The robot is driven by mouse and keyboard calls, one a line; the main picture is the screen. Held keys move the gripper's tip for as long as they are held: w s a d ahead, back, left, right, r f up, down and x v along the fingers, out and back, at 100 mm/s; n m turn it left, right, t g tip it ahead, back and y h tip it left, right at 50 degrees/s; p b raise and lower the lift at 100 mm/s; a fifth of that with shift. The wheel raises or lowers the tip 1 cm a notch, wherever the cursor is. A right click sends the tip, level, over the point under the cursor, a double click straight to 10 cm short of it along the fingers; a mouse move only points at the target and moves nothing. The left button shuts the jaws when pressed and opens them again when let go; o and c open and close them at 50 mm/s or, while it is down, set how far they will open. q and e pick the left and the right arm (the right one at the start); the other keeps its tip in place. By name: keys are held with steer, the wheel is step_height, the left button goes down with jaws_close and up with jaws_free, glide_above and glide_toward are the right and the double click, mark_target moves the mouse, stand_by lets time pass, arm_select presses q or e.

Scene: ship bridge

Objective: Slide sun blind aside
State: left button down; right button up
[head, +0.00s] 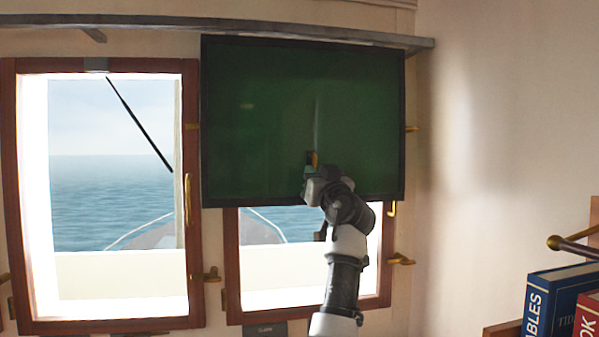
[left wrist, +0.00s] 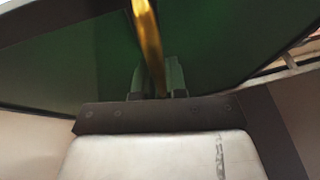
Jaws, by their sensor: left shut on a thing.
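The sun blind (head: 255,120) is a dark green panel with a black frame. It hangs under a grey rail (head: 250,35) and covers the upper part of the right-hand window (head: 232,270). My left gripper (head: 311,163) is at the panel's lower middle in the head view, shut on the blind's upright brass handle. In the left wrist view the handle (left wrist: 149,45) runs down between the fingers (left wrist: 158,80), with the green panel (left wrist: 80,65) behind it. My right gripper is not in view.
The left-hand window (head: 110,190) is uncovered, with sea beyond it. The rail extends left above it. Brass latches (head: 402,260) stick out beside the frames. Books (head: 555,300) and a brass-ended rod (head: 570,246) are at the lower right.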

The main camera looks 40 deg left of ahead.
arm_select(q)
steer(key=w+d, duration=0.2)
steer(key=shift+w+d+p, duration=0.1)
steer(key=shift+w+p, duration=0.2)
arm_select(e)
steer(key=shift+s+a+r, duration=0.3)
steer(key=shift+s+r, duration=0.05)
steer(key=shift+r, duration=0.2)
arm_select(q)
steer(key=c, duration=1.6)
jaws_free()
steer(key=o, duration=0.4)
steer(key=shift+w+d+f, duration=0.1)
steer(key=shift+w, duration=0.2)
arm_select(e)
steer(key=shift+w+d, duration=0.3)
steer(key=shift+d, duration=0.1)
arm_select(q)
steer(key=shift+s, duration=0.15)
